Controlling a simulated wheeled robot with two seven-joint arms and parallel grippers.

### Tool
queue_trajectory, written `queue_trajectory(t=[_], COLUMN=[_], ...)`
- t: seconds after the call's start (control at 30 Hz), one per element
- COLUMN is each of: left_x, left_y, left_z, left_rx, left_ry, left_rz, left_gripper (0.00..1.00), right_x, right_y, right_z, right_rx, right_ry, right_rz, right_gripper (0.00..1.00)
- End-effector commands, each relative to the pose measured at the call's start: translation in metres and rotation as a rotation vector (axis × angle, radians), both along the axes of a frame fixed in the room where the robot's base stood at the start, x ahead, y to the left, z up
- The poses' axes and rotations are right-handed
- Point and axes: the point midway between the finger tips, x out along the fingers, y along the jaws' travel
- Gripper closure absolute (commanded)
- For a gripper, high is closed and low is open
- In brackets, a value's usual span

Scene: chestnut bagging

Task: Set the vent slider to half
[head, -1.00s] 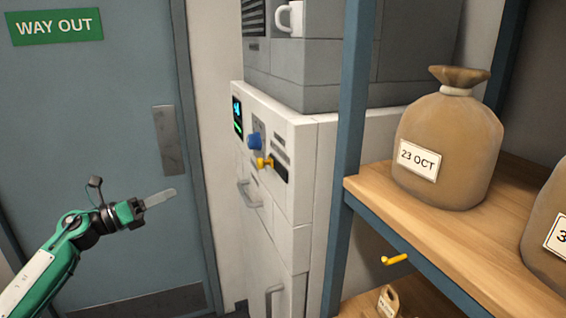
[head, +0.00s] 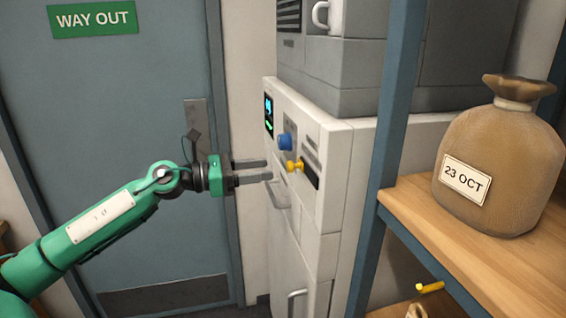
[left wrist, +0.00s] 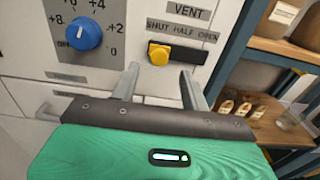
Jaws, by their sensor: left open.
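The vent slider's yellow knob (head: 294,166) is on the front of the white machine. In the left wrist view the knob (left wrist: 158,54) sits at the left end of its dark slot (left wrist: 188,53), below the word SHUT. The label above reads SHUT, HALF, OPEN, under a VENT plate (left wrist: 188,10). My left gripper (head: 268,169) is open and empty, its fingers pointing at the machine just short of the knob. In the left wrist view its fingertips (left wrist: 159,70) lie either side of and below the knob; I see no contact. My right gripper is not in view.
A blue dial (left wrist: 83,33) with numbers is left of the slider. A handle (head: 277,194) sticks out below it. A blue shelf post (head: 385,130) stands close on the right, with a wooden shelf and a brown sack (head: 500,165).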

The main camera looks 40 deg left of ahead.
Motion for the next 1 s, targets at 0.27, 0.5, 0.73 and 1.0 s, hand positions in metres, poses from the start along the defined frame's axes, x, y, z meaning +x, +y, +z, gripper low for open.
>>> queue_trajectory(t=[0.27, 0.5, 0.73, 1.0], left_x=[0.019, 0.033, 0.042, 0.045], left_y=[-0.016, -0.027, -0.035, -0.038], left_z=[0.003, 0.003, 0.002, 0.000], left_rx=[-0.001, -0.002, -0.002, 0.001], left_ry=[-0.002, -0.001, -0.001, 0.001], left_rz=[0.001, 0.002, 0.002, 0.002], left_gripper=[0.54, 0.54, 0.54, 0.54], right_x=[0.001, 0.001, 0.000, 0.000], right_y=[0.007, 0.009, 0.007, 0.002], right_z=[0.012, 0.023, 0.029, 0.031], right_rx=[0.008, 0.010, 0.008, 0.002], right_ry=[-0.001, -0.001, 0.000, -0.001], right_rz=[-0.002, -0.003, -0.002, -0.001], right_gripper=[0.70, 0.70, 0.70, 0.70])
